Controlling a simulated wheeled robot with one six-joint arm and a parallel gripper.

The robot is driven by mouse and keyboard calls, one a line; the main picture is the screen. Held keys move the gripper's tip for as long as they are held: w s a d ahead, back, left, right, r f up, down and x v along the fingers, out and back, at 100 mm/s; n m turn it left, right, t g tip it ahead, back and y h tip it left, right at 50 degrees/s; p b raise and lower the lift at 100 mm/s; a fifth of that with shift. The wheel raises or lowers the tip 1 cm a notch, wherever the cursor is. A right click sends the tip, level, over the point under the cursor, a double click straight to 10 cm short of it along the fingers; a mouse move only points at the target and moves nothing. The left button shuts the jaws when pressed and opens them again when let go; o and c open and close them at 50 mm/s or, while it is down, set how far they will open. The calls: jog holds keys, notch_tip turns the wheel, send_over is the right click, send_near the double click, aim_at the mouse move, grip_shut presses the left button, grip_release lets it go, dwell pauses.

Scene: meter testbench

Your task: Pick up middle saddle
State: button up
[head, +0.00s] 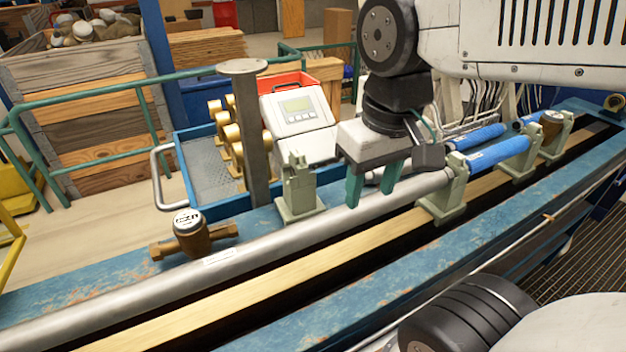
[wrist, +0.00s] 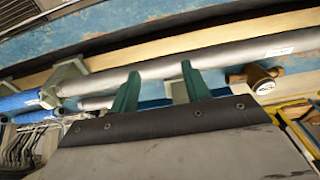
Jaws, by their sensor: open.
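Several pale grey-green saddles stand along the blue bench. One saddle (head: 297,190) stands alone to the left of my gripper, behind the long grey pipe. Another saddle (head: 447,197) is to the right, at the pipe's right end; it also shows at left in the wrist view (wrist: 68,74). A third saddle (head: 519,156) is farther right, at a blue pipe. I cannot tell which the task calls middle. My gripper (head: 373,198) is open, its green fingers apart and pointing down near the grey pipe. In the wrist view, the fingers (wrist: 160,70) overlap the pipe; contact is unclear.
The long grey pipe (head: 230,257) runs along the bench beside a wooden strip (head: 270,275). A brass meter (head: 190,235) lies at left. A vertical post (head: 248,140) and a white display box (head: 298,115) stand behind the lone saddle. Blue pipes (head: 497,154) lie at right.

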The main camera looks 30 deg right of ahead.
jog(key=w+r, duration=0.2)
jog(key=w, duration=0.8)
jog(key=g, duration=0.1)
send_over(298, 152)
jog(key=shift+w+d+f+m, duration=0.1)
jog(key=shift+w+f+m, duration=0.25)
jog(key=shift+f, duration=0.25)
jog(key=shift+w+f, duration=0.1)
jog(key=shift+f, duration=0.2)
jog(key=f, duration=0.4)
jog(key=s+f, duration=0.1)
jog(key=f, duration=0.1)
jog(key=shift+f, duration=0.65)
grip_shut()
jog(key=shift+r, duration=0.1)
